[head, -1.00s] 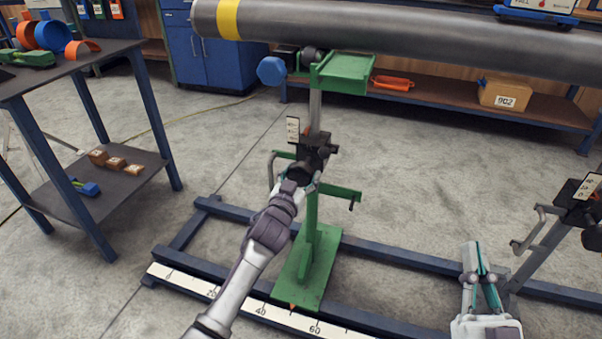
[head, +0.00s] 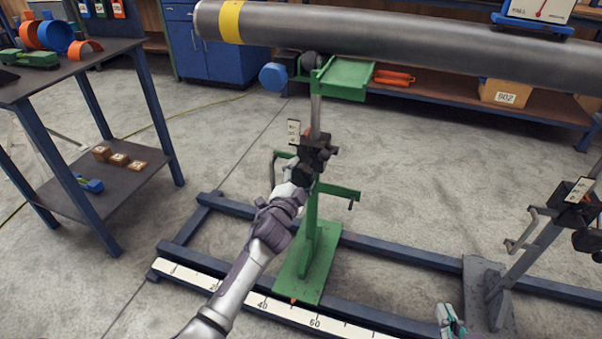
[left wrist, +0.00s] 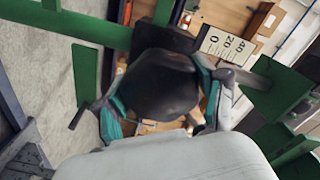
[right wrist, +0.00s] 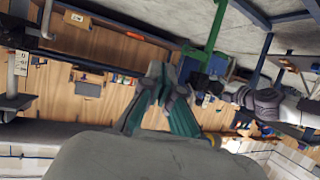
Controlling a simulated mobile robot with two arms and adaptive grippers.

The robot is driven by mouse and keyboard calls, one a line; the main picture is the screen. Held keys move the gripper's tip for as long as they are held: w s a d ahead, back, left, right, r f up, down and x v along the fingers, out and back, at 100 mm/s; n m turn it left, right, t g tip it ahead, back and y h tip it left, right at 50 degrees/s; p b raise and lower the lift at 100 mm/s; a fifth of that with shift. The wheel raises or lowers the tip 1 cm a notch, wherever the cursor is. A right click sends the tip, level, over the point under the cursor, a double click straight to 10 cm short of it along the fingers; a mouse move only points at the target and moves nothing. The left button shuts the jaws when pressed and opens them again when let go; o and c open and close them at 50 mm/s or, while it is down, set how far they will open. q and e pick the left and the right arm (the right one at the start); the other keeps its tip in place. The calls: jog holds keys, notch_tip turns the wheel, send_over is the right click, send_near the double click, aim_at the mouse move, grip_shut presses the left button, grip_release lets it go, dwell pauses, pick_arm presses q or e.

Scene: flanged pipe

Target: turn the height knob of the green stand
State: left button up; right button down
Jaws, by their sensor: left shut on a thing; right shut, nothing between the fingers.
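The green stand (head: 310,232) stands upright on the rail frame, its green head under the grey pipe (head: 420,42). Its black height knob (head: 306,172) is on the black clamp block at mid-post, beside a small white scale plate (head: 294,132). My left gripper (head: 297,181) is shut on the knob. In the left wrist view the dark knob (left wrist: 160,84) sits between the two teal fingers, beside the scale plate (left wrist: 228,45). My right gripper (head: 451,322) is low at the bottom edge of the head view; in the right wrist view its fingers (right wrist: 168,78) are shut and empty.
A grey stand (head: 540,245) with a similar clamp is at the right. The blue floor rails (head: 395,254) and a white ruler strip (head: 345,327) run along the base. A dark table (head: 85,75) is at the left. The floor between the stands is clear.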

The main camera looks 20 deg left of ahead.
pick_arm(q)
jog(key=m, duration=0.5)
jog(key=shift+m, duration=0.3)
jog(key=m+p, duration=0.1)
jog(key=m, duration=0.2)
jog(key=shift+m, duration=1)
pick_arm(e)
jog(key=shift+s+d+f+g+h, duration=0.15)
jog(key=shift+s+d+f+g, duration=0.1)
jog(key=shift+s+f+g, duration=0.3)
jog(key=shift+s+d+f+g+h, duration=0.2)
jog(key=shift+s+f+g, duration=0.3)
jog(key=shift+f, duration=0.1)
jog(key=shift+s+d+f+g+h, duration=0.15)
jog(key=shift+s+d+f+g, duration=0.1)
jog(key=shift+s+f+g, duration=0.3)
jog(key=shift+f, duration=0.1)
pick_arm(q)
jog(key=o, duration=1.1)
jog(key=shift+o, duration=0.2)
jog(key=shift+r, duration=0.1)
